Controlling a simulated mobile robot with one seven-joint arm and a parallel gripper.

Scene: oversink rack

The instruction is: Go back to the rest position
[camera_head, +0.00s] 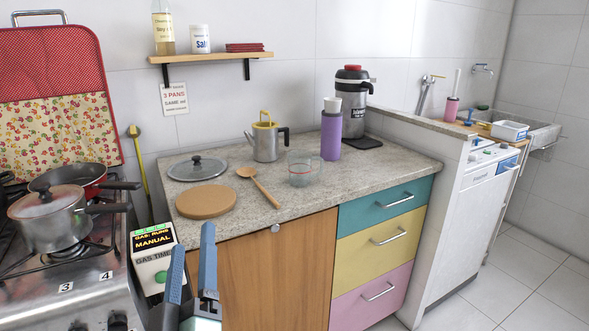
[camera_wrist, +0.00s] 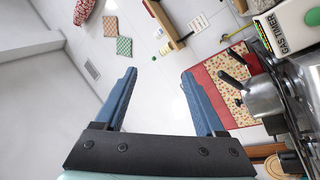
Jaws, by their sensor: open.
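My gripper (camera_head: 192,265) shows at the bottom left of the head view, its two blue fingers pointing up in front of the wooden cabinet door. In the wrist view my gripper (camera_wrist: 158,78) has its fingers wide apart with nothing between them. It is open and empty. No object touches the fingers in either view. The wrist camera looks at the room from a turned angle, with pale wall and floor behind the fingers.
A gas timer box (camera_head: 153,258) stands close left of my gripper. A stove with a lidded pot (camera_head: 52,220) is at the left. The counter (camera_head: 335,195) holds a kettle (camera_head: 265,138), a glass bowl (camera_head: 301,174), a spoon (camera_head: 262,190) and a purple bottle (camera_head: 331,135). Floor at the right is clear.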

